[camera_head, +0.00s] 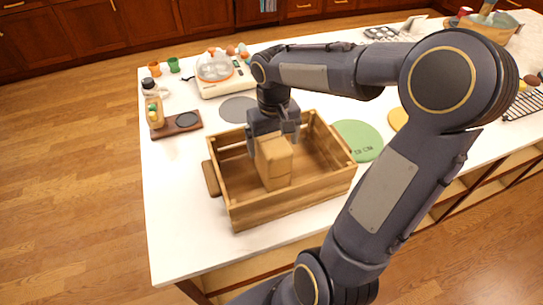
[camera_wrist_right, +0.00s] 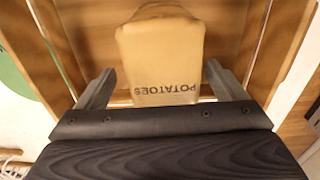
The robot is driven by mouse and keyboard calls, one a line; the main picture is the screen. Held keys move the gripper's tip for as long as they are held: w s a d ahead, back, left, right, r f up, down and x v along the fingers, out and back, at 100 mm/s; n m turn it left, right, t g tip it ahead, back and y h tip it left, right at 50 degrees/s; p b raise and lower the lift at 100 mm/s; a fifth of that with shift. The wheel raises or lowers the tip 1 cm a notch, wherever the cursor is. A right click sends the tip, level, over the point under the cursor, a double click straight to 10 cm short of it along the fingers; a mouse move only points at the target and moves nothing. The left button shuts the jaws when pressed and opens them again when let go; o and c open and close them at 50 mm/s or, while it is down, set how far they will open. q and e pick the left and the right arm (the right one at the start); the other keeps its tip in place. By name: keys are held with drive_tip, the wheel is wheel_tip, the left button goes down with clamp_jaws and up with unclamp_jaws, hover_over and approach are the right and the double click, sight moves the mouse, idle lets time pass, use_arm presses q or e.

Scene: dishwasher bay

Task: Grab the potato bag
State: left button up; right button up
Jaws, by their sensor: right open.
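The potato bag (camera_head: 274,163) is a tan paper bag that stands inside a wooden crate (camera_head: 290,208). The right wrist view shows the word POTATOES on the bag (camera_wrist_right: 165,55). My right gripper (camera_head: 276,138) is over the crate at the top of the bag. In the right wrist view its two fingers (camera_wrist_right: 165,85) are open, one on each side of the bag's near end, with small gaps visible. The crate's slatted walls (camera_wrist_right: 285,45) show around the bag in that view. My left gripper is not in view.
A green round mat (camera_head: 358,140) lies right of the crate, and a grey round mat (camera_head: 238,109) lies behind it. A wooden board (camera_head: 178,124) with a bottle is at the left. The counter's front left is clear.

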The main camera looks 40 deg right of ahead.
drive_tip(key=shift+a+f, duration=0.2)
drive_tip(key=shift+f, duration=1.75)
drive_tip(key=shift+w+r, duration=0.1)
drive_tip(key=c, duration=1.6)
